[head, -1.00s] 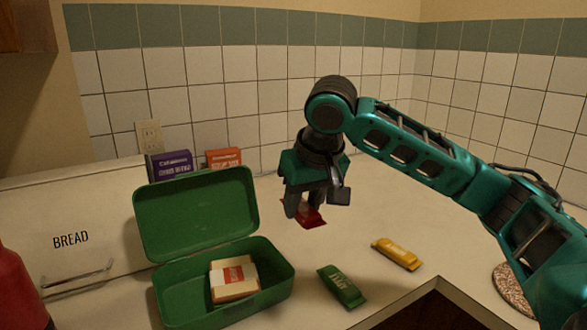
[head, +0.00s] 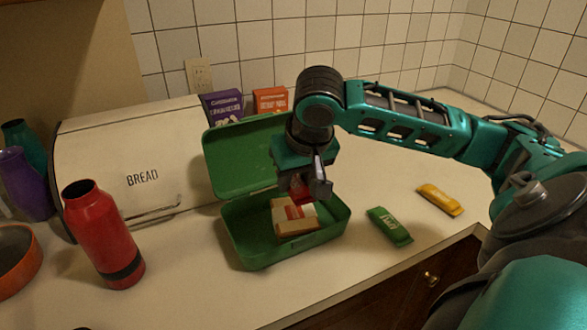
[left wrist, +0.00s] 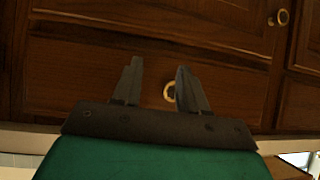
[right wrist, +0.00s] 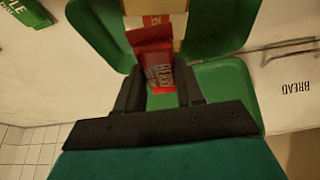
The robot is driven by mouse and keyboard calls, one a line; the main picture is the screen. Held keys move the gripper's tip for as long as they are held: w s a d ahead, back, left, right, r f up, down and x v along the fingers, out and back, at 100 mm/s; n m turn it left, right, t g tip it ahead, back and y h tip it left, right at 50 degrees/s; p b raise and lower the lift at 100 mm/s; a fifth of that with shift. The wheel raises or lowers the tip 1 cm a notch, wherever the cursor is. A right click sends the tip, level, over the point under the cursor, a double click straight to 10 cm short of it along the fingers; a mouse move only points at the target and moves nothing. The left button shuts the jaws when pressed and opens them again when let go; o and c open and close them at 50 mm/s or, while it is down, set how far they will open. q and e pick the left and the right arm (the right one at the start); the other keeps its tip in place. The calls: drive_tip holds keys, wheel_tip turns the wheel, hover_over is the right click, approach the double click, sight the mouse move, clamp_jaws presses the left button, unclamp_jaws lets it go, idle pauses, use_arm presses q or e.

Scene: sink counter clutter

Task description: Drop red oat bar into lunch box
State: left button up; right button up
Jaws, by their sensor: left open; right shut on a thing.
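The green lunch box (head: 250,245) stands open on the counter, its lid raised at the back. A tan packet with a red and white label (head: 290,225) lies inside it. My right gripper (head: 303,192) is shut on the red oat bar (right wrist: 152,58) and holds it above the lunch box's open base. In the head view the bar is mostly hidden by the gripper; the right wrist view shows it between the fingers, with the tan packet beyond it. My left gripper (left wrist: 158,90) is open and empty, facing wooden cabinet fronts; it is outside the head view.
A green bar (head: 389,227) and a yellow bar (head: 440,200) lie right of the lunch box. A red bottle (head: 103,235) and a white bread box (head: 140,165) stand to its left. Purple (head: 222,105) and orange (head: 270,100) boxes stand behind the lid.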

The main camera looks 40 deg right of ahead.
sight(296, 213)
wheel_tip(296, 213, down, 5)
drive_tip(key=b, duration=0.4)
drive_tip(key=shift+r+b, duration=0.15)
drive_tip(key=shift+b, duration=0.25)
drive_tip(key=shift+f+b, duration=0.2)
drive_tip(key=shift+b, duration=0.2)
drive_tip(key=o, duration=1.1)
drive_tip(key=shift+r, duration=0.1)
